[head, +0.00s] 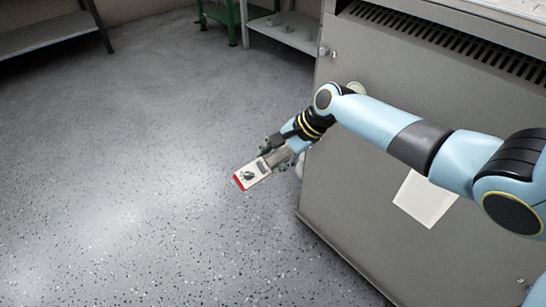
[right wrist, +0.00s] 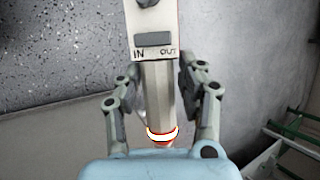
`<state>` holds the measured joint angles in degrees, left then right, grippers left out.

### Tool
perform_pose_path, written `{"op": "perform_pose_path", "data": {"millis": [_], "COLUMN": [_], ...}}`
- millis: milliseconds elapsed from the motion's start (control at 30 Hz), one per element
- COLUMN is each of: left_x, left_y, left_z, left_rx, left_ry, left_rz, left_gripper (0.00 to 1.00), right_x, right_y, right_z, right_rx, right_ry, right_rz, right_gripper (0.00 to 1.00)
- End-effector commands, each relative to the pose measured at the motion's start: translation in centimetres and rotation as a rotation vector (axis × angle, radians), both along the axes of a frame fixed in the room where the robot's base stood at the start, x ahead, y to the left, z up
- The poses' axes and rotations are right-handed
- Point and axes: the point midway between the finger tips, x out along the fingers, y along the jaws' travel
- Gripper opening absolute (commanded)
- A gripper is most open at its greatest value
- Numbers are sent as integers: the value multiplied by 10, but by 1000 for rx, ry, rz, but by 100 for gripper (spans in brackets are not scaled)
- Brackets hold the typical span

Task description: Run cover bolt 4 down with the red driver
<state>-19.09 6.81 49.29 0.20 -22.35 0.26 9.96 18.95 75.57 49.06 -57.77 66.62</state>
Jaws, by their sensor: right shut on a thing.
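My right gripper (head: 276,157) is shut on the red driver (head: 251,175), a pale grey tool with a dark knob and a red end, held out over the floor beside the cabinet. In the right wrist view, the driver (right wrist: 154,22) lies between the two fingers of the gripper (right wrist: 157,78). Its face carries a dark switch with the words IN and OUT, and a red and white ring shows near the palm. Cover bolt 4 cannot be made out in either view. My left gripper is not in view.
A large grey cabinet (head: 350,190) with a vent slot along its top and a white sheet (head: 425,198) on its side stands at the right. A shelf (head: 45,36) and a green-legged stand (head: 232,20) are at the back. The speckled floor (head: 120,180) at left is clear.

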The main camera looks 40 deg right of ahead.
Motion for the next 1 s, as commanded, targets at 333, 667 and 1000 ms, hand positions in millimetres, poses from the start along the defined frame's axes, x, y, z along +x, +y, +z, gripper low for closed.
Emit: {"op": "perform_pose_path", "data": {"millis": [333,667,1000], "left_x": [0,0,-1], "left_y": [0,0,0], "left_z": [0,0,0], "left_rx": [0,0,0], "left_ry": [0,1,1], "left_rz": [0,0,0], "left_gripper": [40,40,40], "right_x": [2,2,2], "right_y": [-8,-14,-15], "right_z": [1,1,1], "right_rx": [-1,1,0], "right_ry": [-4,-3,-3], "right_rz": [0,-1,0], "right_gripper": [0,0,0]}}
